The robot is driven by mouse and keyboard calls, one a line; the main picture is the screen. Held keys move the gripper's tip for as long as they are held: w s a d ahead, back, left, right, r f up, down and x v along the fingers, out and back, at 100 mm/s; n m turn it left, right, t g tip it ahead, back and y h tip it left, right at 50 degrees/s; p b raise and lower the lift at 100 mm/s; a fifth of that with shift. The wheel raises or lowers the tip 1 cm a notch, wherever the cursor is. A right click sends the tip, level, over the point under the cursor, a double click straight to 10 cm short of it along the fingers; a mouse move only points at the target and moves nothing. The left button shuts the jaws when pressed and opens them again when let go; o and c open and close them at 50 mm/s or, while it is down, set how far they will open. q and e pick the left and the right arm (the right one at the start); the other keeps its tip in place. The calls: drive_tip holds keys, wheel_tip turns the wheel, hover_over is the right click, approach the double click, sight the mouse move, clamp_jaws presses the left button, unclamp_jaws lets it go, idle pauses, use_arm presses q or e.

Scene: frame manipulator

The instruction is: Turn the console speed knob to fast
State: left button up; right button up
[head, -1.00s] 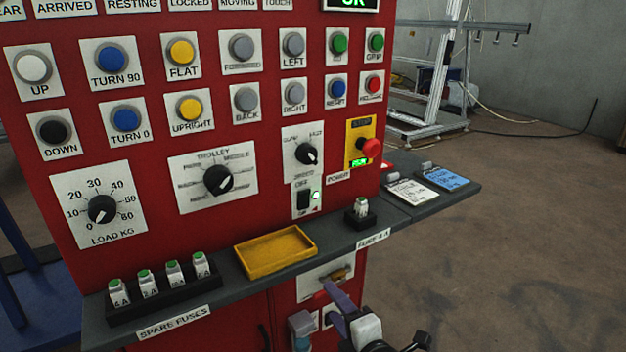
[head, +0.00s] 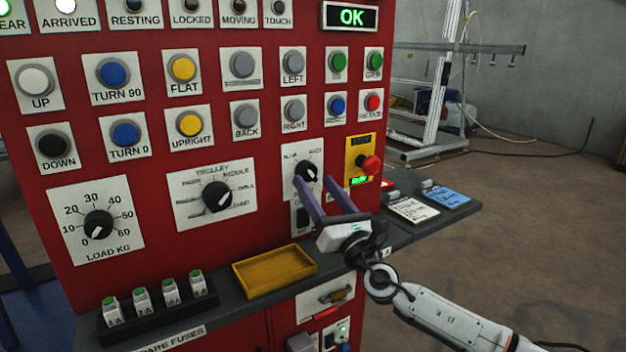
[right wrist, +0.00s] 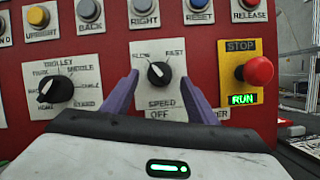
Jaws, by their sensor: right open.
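The console speed knob (head: 306,172) is a black round knob on a white plate on the red panel. In the right wrist view the speed knob (right wrist: 159,75) sits below the words SLOW on the left and FAST on the right. Its white mark points up and left, toward SLOW. My right gripper (head: 312,180) is open, its two purple fingers pointing at the panel. In the right wrist view the gripper (right wrist: 160,80) has one finger on each side of the knob, with gaps. I cannot tell whether the tips reach its depth. My left gripper is not in view.
The trolley knob (head: 216,196) is left of the speed plate. The red stop button (head: 370,165) is close on the right, above a lit RUN sign. A grey shelf with a yellow tray (head: 275,287) and spare fuses (head: 168,292) juts out below.

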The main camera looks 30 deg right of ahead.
drive_tip(key=shift+x, duration=1.25)
drive_tip(key=c, duration=1.1)
drive_tip(key=shift+o, duration=0.2)
